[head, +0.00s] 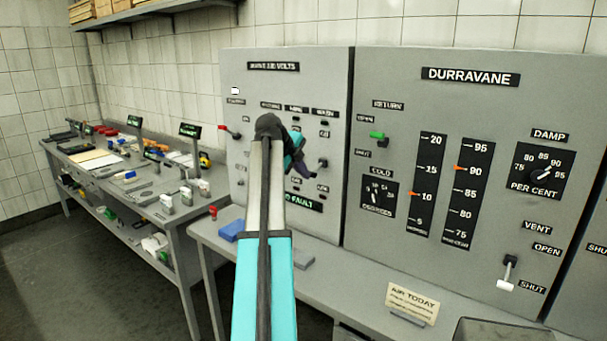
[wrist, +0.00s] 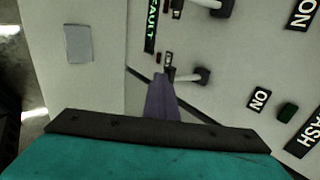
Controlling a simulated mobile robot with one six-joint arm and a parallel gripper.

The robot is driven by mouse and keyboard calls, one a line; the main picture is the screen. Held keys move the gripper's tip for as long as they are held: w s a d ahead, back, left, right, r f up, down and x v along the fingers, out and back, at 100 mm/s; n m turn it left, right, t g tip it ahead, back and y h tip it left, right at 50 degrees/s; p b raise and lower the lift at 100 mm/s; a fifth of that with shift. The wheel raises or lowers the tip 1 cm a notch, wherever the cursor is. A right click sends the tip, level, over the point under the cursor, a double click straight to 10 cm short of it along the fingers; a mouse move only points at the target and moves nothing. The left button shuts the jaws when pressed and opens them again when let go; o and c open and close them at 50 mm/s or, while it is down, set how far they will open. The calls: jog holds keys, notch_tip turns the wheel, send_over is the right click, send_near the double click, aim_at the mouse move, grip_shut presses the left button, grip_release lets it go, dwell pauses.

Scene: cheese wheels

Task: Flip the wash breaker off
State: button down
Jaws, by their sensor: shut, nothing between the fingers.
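The wash breaker is the right-hand one on the grey breaker panel (head: 336,75), under the WASH label (head: 323,112). Its lever (head: 322,163) has a dark knob, just right of my gripper (head: 303,170). In the wrist view the wash breaker lever (wrist: 195,75) stands just beyond the purple fingers of my gripper (wrist: 162,98), with its ON label (wrist: 259,98) to the right and a dark green lamp past that. My gripper is shut and empty, its tip close to the lever's base. I cannot tell whether they touch or which way the lever is set.
Other breaker levers sit left of my gripper, partly hidden by my arm. The green FAULT label (wrist: 152,25) is near the panel's lower edge. The DURRAVANE panel (head: 450,250) stands to the right. A blue block (head: 232,230) lies on the ledge below.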

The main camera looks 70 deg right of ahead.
jog(key=shift+s+d+r, duration=0.15)
jog(key=shift+s+r, duration=0.1)
jog(key=b+v, duration=0.2)
jog(key=v, duration=1.1)
jog(key=shift+w+a, duration=0.25)
jog(key=shift+w, duration=0.1)
